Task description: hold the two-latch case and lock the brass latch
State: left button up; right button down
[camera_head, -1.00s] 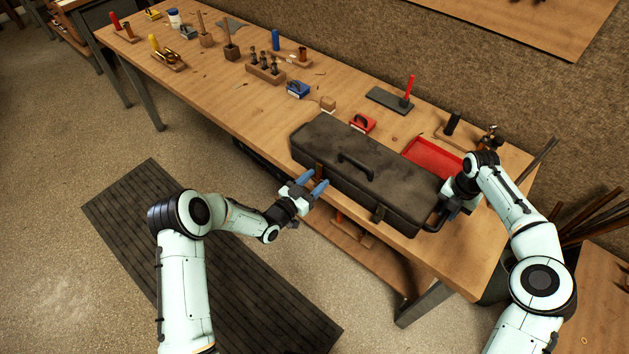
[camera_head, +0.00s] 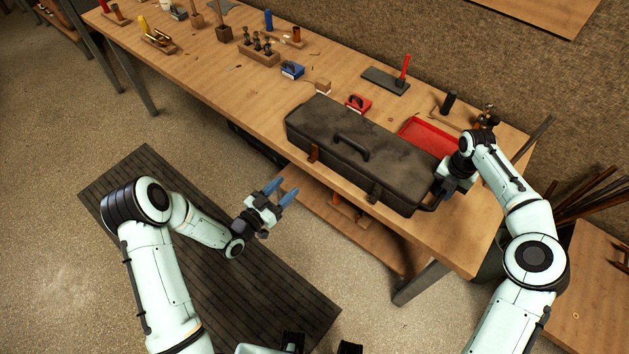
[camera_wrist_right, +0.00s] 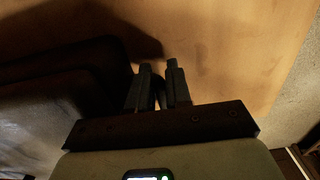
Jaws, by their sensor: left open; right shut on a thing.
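The dark two-latch case (camera_head: 400,172) lies on the workbench near its front edge, with a black handle on its lid. The brass latch (camera_head: 314,153) is on its front face towards the left; a darker latch (camera_head: 373,193) is further right. My left gripper (camera_head: 284,190) is open and empty, in front of the bench, apart from the case. My right gripper (camera_head: 438,193) is shut on the black side handle (camera_head: 431,206) at the case's right end. In the right wrist view its fingers (camera_wrist_right: 161,70) are close together beside the dark case (camera_wrist_right: 50,85); the held part is hard to see.
A red tray (camera_head: 431,136) lies behind the case's right end.

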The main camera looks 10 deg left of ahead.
jog(key=c, duration=1)
grip_release()
jog(key=shift+o, duration=0.2)
jog(key=shift+r, duration=0.1)
